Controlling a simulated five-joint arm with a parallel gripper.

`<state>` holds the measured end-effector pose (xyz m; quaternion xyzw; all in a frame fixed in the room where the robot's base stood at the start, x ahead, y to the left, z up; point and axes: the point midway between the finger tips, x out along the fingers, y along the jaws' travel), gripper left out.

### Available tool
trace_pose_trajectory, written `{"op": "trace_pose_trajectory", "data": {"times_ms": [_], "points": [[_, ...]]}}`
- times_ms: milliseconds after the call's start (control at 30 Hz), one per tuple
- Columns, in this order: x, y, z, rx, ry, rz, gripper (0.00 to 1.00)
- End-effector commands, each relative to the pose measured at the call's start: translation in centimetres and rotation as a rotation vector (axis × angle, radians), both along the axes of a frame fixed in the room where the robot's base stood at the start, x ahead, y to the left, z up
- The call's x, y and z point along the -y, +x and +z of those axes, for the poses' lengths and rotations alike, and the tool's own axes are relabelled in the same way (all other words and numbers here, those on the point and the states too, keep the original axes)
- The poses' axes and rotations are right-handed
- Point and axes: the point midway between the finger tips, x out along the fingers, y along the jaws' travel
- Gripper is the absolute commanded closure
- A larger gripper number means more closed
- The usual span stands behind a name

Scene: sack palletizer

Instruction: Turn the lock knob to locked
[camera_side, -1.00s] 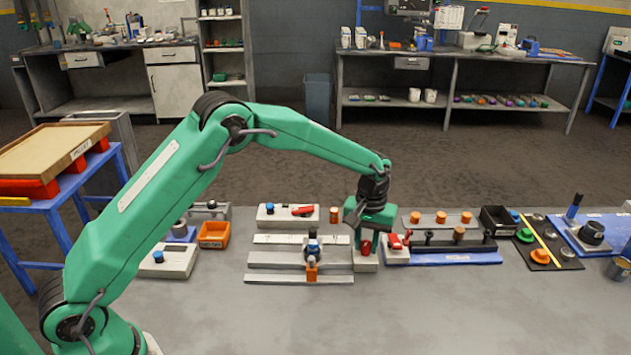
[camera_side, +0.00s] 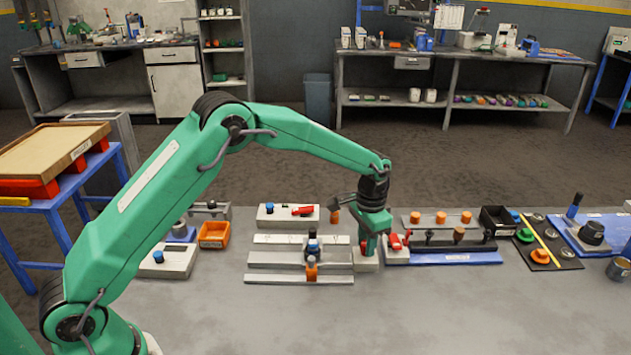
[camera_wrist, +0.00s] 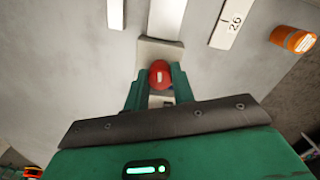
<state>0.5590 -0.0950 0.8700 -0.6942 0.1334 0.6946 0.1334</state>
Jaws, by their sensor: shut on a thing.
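The red lock knob (camera_wrist: 160,73) stands on a pale block (camera_wrist: 158,50) and carries a small whitish mark on its top. In the wrist view my gripper (camera_wrist: 159,82) has one green finger on each side of the knob and is shut on it. In the side view my gripper (camera_side: 370,244) points straight down over the same block (camera_side: 366,264), and its fingers hide most of the knob. I see no readable locked or unlocked marking on the block.
Right beside my gripper is a blue-based fixture (camera_side: 445,259) with red and orange parts. To the left are metal rails (camera_side: 300,279) with a blue and orange piece. The front of the table is clear.

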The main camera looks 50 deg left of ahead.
Motion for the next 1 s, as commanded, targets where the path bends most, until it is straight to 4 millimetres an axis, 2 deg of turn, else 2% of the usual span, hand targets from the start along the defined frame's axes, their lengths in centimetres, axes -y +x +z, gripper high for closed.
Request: {"op": "trace_pose_trajectory", "data": {"times_ms": [567,600,700,1000], "points": [[-0.01,0.07,0.21,0.003,0.0,-0.051,0.98],[-0.01,0.07,0.21,0.003,0.0,-0.051,0.71],[0.0,0.06,0.18,0.003,0.0,-0.05,0.53],[0.01,0.02,0.11,0.001,0.0,-0.05,0.53]]}}
